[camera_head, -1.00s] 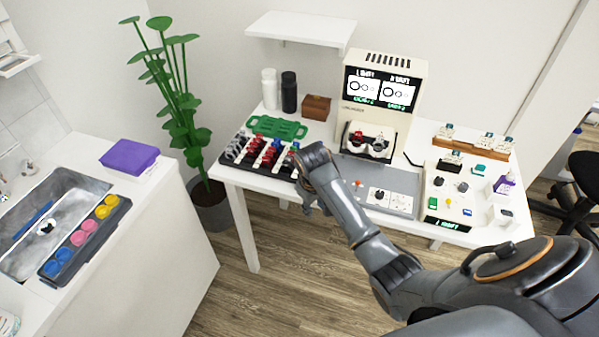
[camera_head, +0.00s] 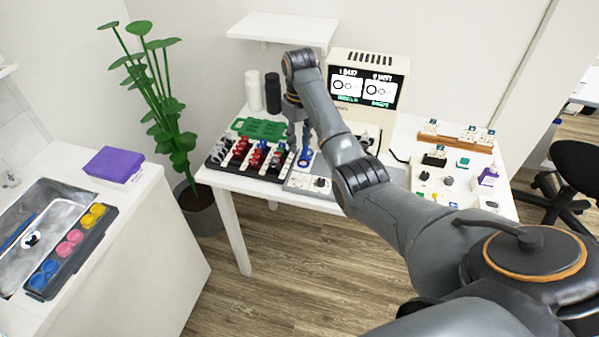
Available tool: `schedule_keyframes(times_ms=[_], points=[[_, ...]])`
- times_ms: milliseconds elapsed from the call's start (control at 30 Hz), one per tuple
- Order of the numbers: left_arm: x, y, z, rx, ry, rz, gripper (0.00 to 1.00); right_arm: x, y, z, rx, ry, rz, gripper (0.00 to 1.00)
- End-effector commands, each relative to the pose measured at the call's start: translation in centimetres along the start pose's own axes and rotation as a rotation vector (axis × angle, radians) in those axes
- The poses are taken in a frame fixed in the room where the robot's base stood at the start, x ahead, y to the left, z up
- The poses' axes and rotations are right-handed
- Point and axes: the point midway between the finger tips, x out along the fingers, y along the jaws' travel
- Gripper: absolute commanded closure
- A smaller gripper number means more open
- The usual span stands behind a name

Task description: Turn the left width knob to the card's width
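My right gripper (camera_head: 298,145) points down between the rack of coloured pieces and the machine. Its fingers look apart, with a blue piece (camera_head: 305,158) just below the right finger; I see no clear grip on it. A small white plate with a dark knob (camera_head: 320,182) lies at the table's front, right of the rack. The white control box at the right has two dark knobs, a left one (camera_head: 424,176) and a right one (camera_head: 448,181). Their labels are too small to read. The machine's screens (camera_head: 362,88) show circle drawings. My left gripper is out of view.
A black rack (camera_head: 218,160) holds several red, white and dark pieces. A green tray (camera_head: 258,128), two bottles (camera_head: 272,92) and a wooden block with white-topped pieces (camera_head: 458,135) stand on the table. My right arm hides the machine's lower part and much of the tabletop middle.

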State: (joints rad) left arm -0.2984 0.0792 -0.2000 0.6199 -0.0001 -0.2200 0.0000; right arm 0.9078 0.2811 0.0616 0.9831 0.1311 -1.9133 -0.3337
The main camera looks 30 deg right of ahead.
Motion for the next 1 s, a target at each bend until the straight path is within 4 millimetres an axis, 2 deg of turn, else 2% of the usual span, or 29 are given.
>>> schedule_keyframes(times_ms=[400, 533, 733, 1000], points=[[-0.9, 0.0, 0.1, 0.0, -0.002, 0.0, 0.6, 8.6, -0.1, 0.1, -0.001, -0.005, -0.002, 0.67], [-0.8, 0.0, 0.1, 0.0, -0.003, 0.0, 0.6, 10.8, -0.1, 0.1, -0.002, -0.004, -0.001, 0.67], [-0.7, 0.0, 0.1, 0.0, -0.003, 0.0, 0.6, 12.6, -0.1, 0.1, -0.001, -0.001, 0.0, 0.67], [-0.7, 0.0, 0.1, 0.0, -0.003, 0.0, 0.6, 12.9, -0.1, 0.0, -0.002, 0.001, 0.001, 0.67]])
